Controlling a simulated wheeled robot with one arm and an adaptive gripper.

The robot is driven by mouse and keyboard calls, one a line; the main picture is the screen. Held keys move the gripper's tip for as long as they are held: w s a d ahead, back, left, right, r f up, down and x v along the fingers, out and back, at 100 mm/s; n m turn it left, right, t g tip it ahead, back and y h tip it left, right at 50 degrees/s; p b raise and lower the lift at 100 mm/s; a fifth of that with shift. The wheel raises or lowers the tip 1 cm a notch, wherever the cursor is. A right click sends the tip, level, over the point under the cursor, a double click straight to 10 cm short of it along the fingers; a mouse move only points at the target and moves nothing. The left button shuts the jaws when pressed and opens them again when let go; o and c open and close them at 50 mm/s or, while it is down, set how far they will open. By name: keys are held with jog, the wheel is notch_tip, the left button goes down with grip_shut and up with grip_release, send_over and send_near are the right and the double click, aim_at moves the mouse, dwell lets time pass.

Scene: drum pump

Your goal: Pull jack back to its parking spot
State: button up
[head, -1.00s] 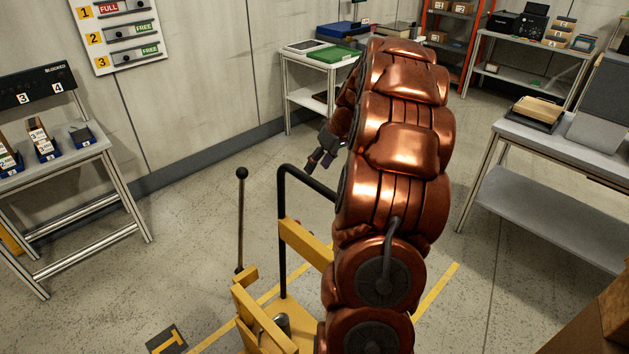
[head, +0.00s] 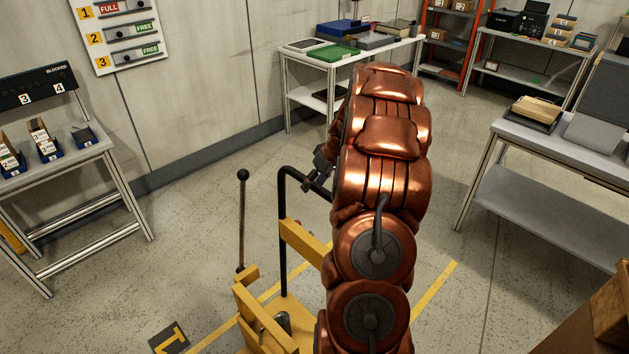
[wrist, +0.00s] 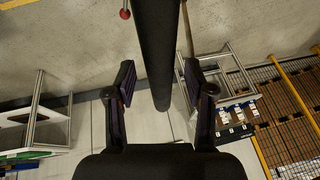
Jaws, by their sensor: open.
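The yellow jack (head: 262,320) stands on the floor at the lower middle of the head view. Its black bent handle (head: 283,225) rises from it, and the handle's top bar runs right toward my arm. My gripper (head: 322,170) is at that top bar, partly hidden by my copper arm. In the wrist view the black handle bar (wrist: 155,45) runs between the two spread fingers of my gripper (wrist: 158,82), with a gap on both sides. My arm hides the right part of the jack.
A thin lever (head: 241,220) with a round knob stands left of the handle. Yellow floor lines (head: 436,290) and a "1" floor marker (head: 169,338) lie around the jack. A bench with bins (head: 60,160) is at left, another table (head: 560,150) at right. Open floor lies between.

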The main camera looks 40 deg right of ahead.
grip_shut()
dwell(0.4)
